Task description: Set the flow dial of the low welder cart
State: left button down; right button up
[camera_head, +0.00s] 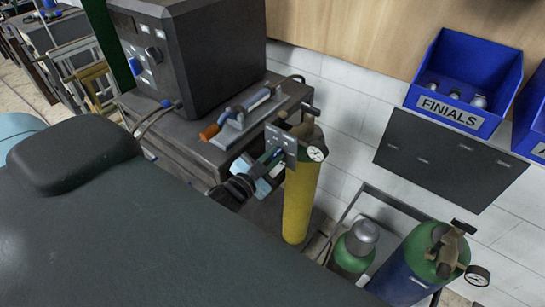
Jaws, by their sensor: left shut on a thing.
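The low welder cart (180,137) stands at upper middle, with a dark welder box (212,50) on top. A yellow gas cylinder (299,205) stands upright at its right end. On the cylinder's top are a grey plate (287,137) and a round white gauge (316,154). My left gripper (272,159) is at the left side of the cylinder top, against the plate, and is shut on the flow dial. The dial itself is mostly hidden by the fingers and plate. My right gripper is not in view.
A green cylinder (350,251) and a blue-green cylinder (412,260) with a gauge stand at lower right. A blue FINIALS bin (471,62) hangs on the wall above a dark panel (440,160).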

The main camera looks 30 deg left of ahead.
pick_arm(q)
jog(key=c, duration=1.5)
grip_release()
jog(key=shift+o, duration=0.2)
